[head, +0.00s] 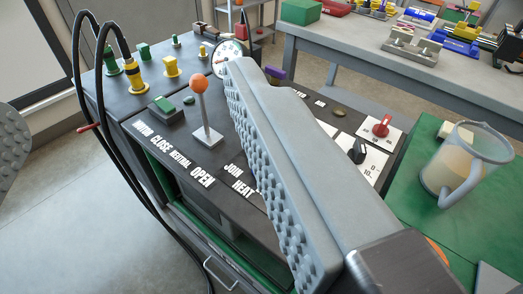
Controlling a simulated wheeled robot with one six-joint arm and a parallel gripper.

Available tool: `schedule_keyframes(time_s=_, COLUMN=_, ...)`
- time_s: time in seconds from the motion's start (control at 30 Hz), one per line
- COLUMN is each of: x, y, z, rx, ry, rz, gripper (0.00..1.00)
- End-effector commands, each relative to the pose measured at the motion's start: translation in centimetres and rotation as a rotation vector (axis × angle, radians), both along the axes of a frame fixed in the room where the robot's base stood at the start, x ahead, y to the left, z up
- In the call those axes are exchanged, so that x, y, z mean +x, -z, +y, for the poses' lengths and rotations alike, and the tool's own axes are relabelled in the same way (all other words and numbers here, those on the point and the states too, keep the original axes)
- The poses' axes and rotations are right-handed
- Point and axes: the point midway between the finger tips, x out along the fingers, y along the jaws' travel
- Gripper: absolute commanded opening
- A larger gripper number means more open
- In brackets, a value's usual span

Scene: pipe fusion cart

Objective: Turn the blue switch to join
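No blue switch shows in the head view. The JOIN and HEAT labels (238,178) on the dark control panel (150,128) are partly covered by one finger of my gripper, and the panel just right of them is hidden. My gripper (125,93) is open wide. One grey studded finger crosses the middle of the view above the panel, and the other shows only at the left edge. Nothing is seen between them. I cannot tell whether the near finger touches the panel.
An orange-knobbed lever (202,110) stands on the panel left of the finger. A red knob (381,127) and black knob (357,152) lie right. Black hoses (84,100) loop at the left. A clear jug (458,165) stands on a green surface. A workbench (350,45) stands behind.

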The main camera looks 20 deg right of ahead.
Motion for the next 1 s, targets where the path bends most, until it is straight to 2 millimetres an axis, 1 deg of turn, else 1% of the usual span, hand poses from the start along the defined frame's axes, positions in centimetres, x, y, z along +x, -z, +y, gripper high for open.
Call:
schedule_keyframes(time_s=0.23, x=1.1, y=0.2, z=-0.3, rx=-0.026, ry=0.005, rz=0.052, gripper=0.64)
schedule_keyframes(time_s=0.53, x=3.6, y=0.8, z=-1.0, rx=-0.087, ry=0.012, rz=0.176, gripper=0.64)
schedule_keyframes(time_s=0.67, x=5.3, y=1.3, z=-1.5, rx=-0.128, ry=0.011, rz=0.264, gripper=0.64)
schedule_keyframes(time_s=1.0, x=10.3, y=3.2, z=-3.6, rx=-0.256, ry=-0.024, rz=0.572, gripper=0.64)
